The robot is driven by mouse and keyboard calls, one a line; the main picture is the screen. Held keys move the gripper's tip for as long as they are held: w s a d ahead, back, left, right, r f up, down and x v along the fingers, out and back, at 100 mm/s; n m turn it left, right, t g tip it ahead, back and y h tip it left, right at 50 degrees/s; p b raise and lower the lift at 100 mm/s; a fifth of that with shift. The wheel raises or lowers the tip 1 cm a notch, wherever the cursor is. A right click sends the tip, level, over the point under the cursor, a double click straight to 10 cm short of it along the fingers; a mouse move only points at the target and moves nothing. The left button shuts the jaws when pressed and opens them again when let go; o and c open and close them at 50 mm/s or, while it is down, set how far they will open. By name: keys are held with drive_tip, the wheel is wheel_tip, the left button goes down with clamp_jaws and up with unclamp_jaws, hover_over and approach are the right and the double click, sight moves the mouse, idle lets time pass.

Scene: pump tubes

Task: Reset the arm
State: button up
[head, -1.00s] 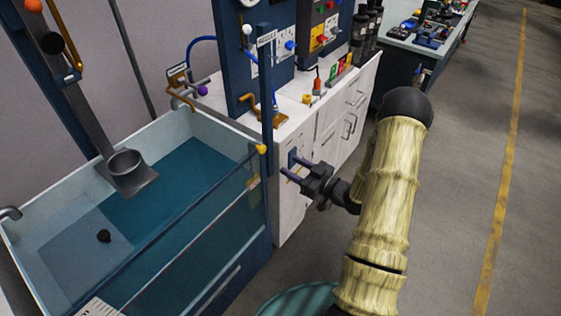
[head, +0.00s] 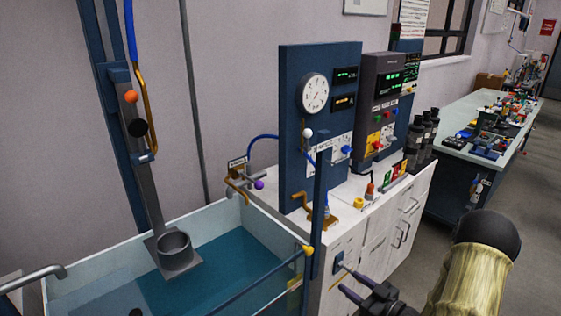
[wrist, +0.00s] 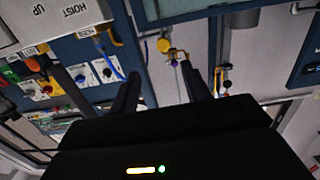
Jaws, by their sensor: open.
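My gripper (head: 345,281) is at the bottom right of the head view, in front of the white cabinet (head: 343,247) and beside the right end of the water tank (head: 222,220). Its two dark fingers are apart and nothing is between them. In the wrist view my gripper (wrist: 166,88) also shows with its fingers spread and empty. My pale, ridged arm reaches in from the lower right, bent at a black joint.
A blue panel with a round gauge (head: 314,93) and a grey control box (head: 383,88) stand on the cabinet. A grey cup on a column (head: 175,244) hangs over the water. A cluttered bench (head: 465,150) stands at the back right. Floor is clear at right.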

wheel_tip(320, 180, up, 6)
drive_tip(key=w+a+m+g+h+p, duration=0.1)
drive_tip(key=a+m+g+h+p, duration=0.15)
drive_tip(key=g+h, duration=0.45)
drive_tip(key=s+a+r+m+g+h+p, duration=0.1)
drive_tip(key=s+a+r, duration=0.3)
drive_tip(key=s, duration=0.4)
drive_tip(key=s+a+r+m+g+h+p, duration=0.2)
drive_tip(key=s+a+r+m+g, duration=0.1)
drive_tip(key=s, duration=0.5)
drive_tip(key=shift+s+a+r+m+g+p, duration=0.3)
drive_tip(key=shift+s+a+r+m, duration=0.1)
drive_tip(key=shift+r, duration=0.5)
drive_tip(key=shift+w, duration=0.1)
drive_tip(key=shift+c, duration=1.2)
